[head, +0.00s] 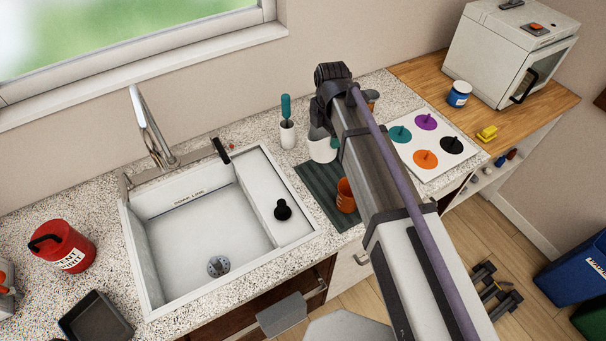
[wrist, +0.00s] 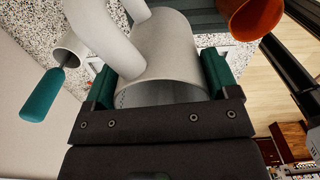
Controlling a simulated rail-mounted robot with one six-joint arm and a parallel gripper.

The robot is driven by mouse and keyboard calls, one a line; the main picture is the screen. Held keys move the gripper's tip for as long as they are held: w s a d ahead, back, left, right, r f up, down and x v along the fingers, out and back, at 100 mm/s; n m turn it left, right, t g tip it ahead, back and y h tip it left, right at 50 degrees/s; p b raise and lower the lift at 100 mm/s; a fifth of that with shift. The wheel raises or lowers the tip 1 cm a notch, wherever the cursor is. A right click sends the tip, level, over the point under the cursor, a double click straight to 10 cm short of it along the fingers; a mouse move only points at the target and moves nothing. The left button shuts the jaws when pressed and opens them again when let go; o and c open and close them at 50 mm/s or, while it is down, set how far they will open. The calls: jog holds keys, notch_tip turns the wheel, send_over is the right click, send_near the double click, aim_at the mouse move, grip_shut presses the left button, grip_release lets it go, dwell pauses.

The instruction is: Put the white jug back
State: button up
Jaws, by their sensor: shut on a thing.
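The white jug (head: 322,147) is at the back end of the dark green ribbed mat (head: 316,187), right of the sink, partly hidden by my arm in the head view. In the wrist view my gripper (wrist: 162,84) is shut on the white jug (wrist: 168,45), with one teal finger on each side of its body near the open rim. The jug's handle curves away at the upper left of that view. I cannot tell whether the jug's base touches the surface.
An orange cup (head: 346,196) stands on the mat, close to the jug. A white holder with a teal-handled brush (head: 287,120) stands left of the jug. The sink (head: 205,225) is further left. A white sheet with coloured discs (head: 459,158) lies beyond my arm.

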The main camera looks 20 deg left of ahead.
notch_tip(320, 180, down, 10)
jog(key=b, duration=0.9)
jog(key=shift+d+f+b, duration=0.1)
jog(key=shift+f+b, duration=0.1)
jog(key=shift+b, duration=0.15)
jog(key=shift+r+p, duration=0.3)
jog(key=shift+f, duration=0.1)
jog(key=o, duration=0.8)
jog(key=shift+f, duration=0.15)
jog(key=o, duration=0.3)
jog(key=shift+o, duration=0.2)
